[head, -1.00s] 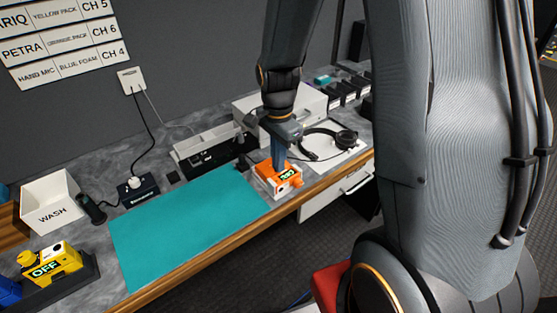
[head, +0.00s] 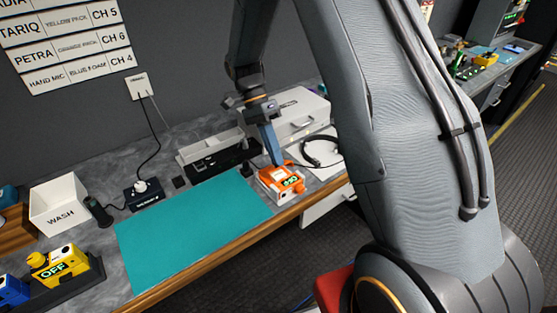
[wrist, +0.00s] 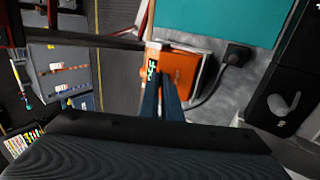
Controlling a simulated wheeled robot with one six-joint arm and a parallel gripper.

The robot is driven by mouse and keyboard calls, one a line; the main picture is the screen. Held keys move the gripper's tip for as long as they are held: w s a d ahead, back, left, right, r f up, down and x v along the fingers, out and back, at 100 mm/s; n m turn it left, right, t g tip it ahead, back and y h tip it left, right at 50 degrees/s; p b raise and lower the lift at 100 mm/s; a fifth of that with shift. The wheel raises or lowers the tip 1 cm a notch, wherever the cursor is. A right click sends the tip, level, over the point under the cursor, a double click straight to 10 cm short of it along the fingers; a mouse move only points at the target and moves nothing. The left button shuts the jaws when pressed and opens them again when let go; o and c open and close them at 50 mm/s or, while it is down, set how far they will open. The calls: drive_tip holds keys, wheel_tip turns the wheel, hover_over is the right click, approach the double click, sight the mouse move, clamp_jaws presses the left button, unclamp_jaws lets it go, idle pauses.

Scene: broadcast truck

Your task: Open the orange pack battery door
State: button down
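The orange pack (head: 279,184) lies on the worktop just right of the teal mat, with a small green-lit display on its front end. In the wrist view the orange pack (wrist: 183,72) is ahead of the fingers, its display on the left side. My gripper (head: 278,163) points down at the pack's upper back part in the head view. In the wrist view my gripper (wrist: 161,80) has its two blue fingers close together, the tips over or against the pack. Contact and any door edge are unclear. The fingers partly hide the pack.
The teal mat (head: 190,228) is clear. A headset (head: 320,150) and white case (head: 292,117) stand behind and right of the pack. A yellow pack (head: 58,266), WASH bin (head: 58,203) and charger (head: 143,192) are left. The wooden worktop edge runs along the front.

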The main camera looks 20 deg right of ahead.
drive_tip(key=w+g+b, duration=0.1)
drive_tip(key=g+b, duration=0.1)
drive_tip(key=w+g+h+b, duration=0.1)
drive_tip(key=g+b, duration=0.1)
drive_tip(key=shift+w+a, duration=0.25)
drive_tip(key=shift+a, duration=0.15)
drive_tip(key=g+b, duration=0.1)
drive_tip(key=w+g+h+b, duration=0.1)
drive_tip(key=b, duration=0.1)
drive_tip(key=shift+w+a+r, duration=0.1)
drive_tip(key=shift+a, duration=0.1)
drive_tip(key=shift+g, duration=0.3)
drive_tip(key=shift+r, duration=0.1)
drive_tip(key=c, duration=2)
unclamp_jaws()
